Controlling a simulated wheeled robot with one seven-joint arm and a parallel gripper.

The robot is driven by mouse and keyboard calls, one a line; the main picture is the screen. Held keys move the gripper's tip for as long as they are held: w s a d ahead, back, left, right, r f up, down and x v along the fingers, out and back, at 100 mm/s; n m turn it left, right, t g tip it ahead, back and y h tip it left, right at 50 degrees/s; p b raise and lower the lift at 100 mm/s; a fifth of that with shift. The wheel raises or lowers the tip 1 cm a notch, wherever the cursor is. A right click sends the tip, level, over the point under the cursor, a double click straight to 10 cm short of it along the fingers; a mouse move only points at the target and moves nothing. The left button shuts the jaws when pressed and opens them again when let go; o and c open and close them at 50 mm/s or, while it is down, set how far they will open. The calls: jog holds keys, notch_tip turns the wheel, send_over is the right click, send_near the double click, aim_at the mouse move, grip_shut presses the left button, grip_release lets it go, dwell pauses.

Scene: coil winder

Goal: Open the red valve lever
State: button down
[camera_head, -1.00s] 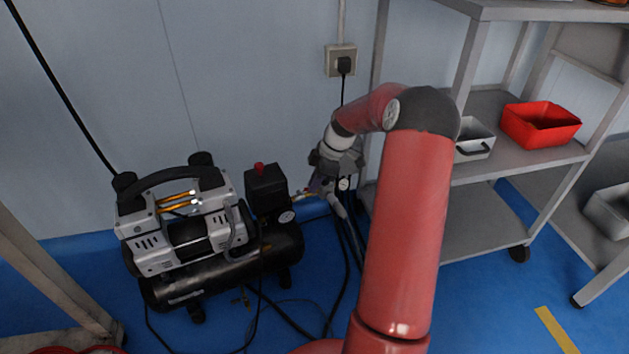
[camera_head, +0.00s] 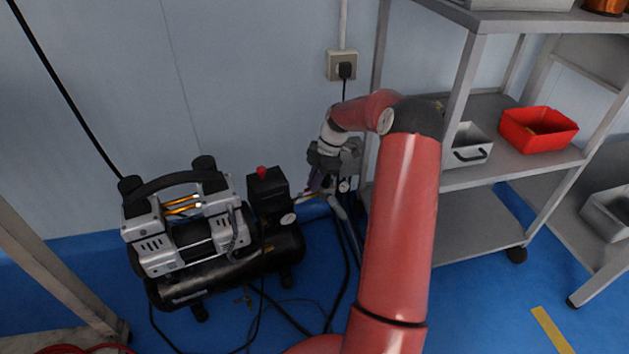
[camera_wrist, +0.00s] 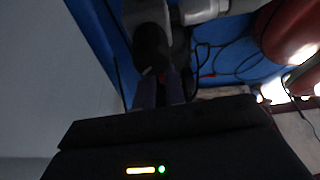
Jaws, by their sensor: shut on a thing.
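My gripper (camera_head: 316,186) is low by the wall, just right of the compressor, at the pipe fitting beside the air unit (camera_head: 343,160). In the wrist view its purple fingers (camera_wrist: 161,82) are close together, shut on a small part at the fitting. The red valve lever is at this spot, but the fingers and the dark picture hide nearly all of it. I cannot make out its angle.
The black and silver compressor (camera_head: 185,235) stands left of my gripper. Black hoses (camera_head: 340,265) hang and lie on the blue floor below. A grey shelf rack (camera_head: 480,215) with a red bin (camera_head: 538,130) stands on the right.

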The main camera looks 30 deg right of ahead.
jog(key=c, duration=1.5)
grip_release()
jog(key=shift+o, duration=0.2)
jog(key=shift+p+v, duration=0.6)
jog(key=shift+v, duration=3.3)
jog(key=shift+a+r, duration=0.1)
jog(key=s+a+r+m+t+h+p, duration=0.1)
jog(key=s+a+r+m+h+p, duration=0.15)
jog(key=s+a+r, duration=0.45)
jog(key=s+a+r+m+h+p, duration=0.1)
jog(key=s+a+r+m+h, duration=0.2)
jog(key=a+r, duration=0.65)
jog(key=s+a+r+m+t+p, duration=0.1)
jog(key=s+a+r+m+t, duration=0.1)
jog(key=s+m, duration=0.4)
jog(key=s+a+r+m+t+p, duration=0.2)
jog(key=s+a+r+m, duration=0.2)
jog(key=s, duration=1.1)
jog(key=shift+a+r+m+t+y, duration=0.35)
jog(key=shift+a+m+y, duration=0.1)
jog(key=shift+m, duration=0.5)
